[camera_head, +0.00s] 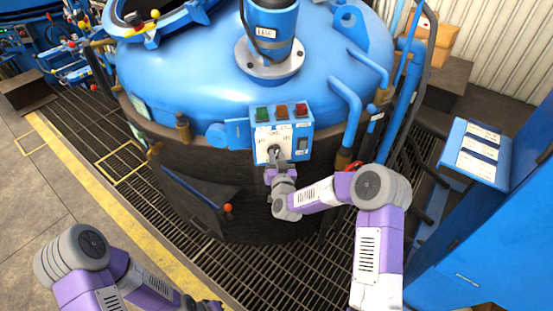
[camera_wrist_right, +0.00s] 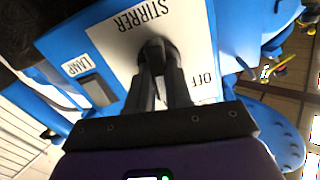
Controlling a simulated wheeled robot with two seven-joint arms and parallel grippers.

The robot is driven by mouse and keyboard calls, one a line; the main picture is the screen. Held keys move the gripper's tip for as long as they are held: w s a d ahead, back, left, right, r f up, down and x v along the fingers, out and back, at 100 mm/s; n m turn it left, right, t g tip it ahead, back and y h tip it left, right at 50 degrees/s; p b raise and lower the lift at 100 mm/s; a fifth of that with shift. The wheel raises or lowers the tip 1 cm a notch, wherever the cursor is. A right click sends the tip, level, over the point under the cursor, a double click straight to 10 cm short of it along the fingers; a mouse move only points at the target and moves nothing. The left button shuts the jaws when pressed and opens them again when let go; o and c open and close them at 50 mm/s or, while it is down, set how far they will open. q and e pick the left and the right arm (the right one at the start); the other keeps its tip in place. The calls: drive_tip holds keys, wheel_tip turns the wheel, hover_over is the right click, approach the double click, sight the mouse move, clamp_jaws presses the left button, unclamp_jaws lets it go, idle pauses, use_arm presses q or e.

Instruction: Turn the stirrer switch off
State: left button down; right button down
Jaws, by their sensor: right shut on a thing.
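The stirrer switch is a dark rotary knob (camera_wrist_right: 155,48) on a white plate (camera_wrist_right: 120,40) marked STIRRER, with OFF at one side, in the right wrist view. The plate is on the front of a blue control box (camera_head: 264,129) on the vessel. My right gripper (camera_head: 273,160) is at the lower part of that plate. In the right wrist view its two fingers (camera_wrist_right: 160,78) are closed around the knob. The fingers hide part of the knob, so I cannot tell where it points. My left gripper (camera_head: 208,304) is low in the head view, cut by the bottom edge, away from the box.
Green, orange and red buttons (camera_head: 281,111) sit atop the box. A dark lamp rocker switch (camera_wrist_right: 98,90) is beside the stirrer plate. Blue pipes (camera_head: 346,105) rise close to my right arm. A blue cabinet (camera_head: 478,153) stands at the right. Floor grating (camera_head: 110,125) surrounds the vessel.

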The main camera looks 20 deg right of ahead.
drive_tip(key=shift+a+f+n+b, duration=0.1)
drive_tip(key=shift+n+b, duration=0.95)
drive_tip(key=shift+n, duration=1.65)
drive_tip(key=shift+a+f+n+b, duration=0.1)
drive_tip(key=shift+n+b, duration=0.9)
drive_tip(key=shift+n, duration=1.7)
drive_tip(key=c, duration=1)
unclamp_jaws()
drive_tip(key=shift+r, duration=0.1)
drive_tip(key=shift+c, duration=0.2)
drive_tip(key=s+p, duration=0.1)
drive_tip(key=s, duration=0.6)
drive_tip(key=shift+s+a, duration=0.3)
drive_tip(key=shift+a, duration=0.1)
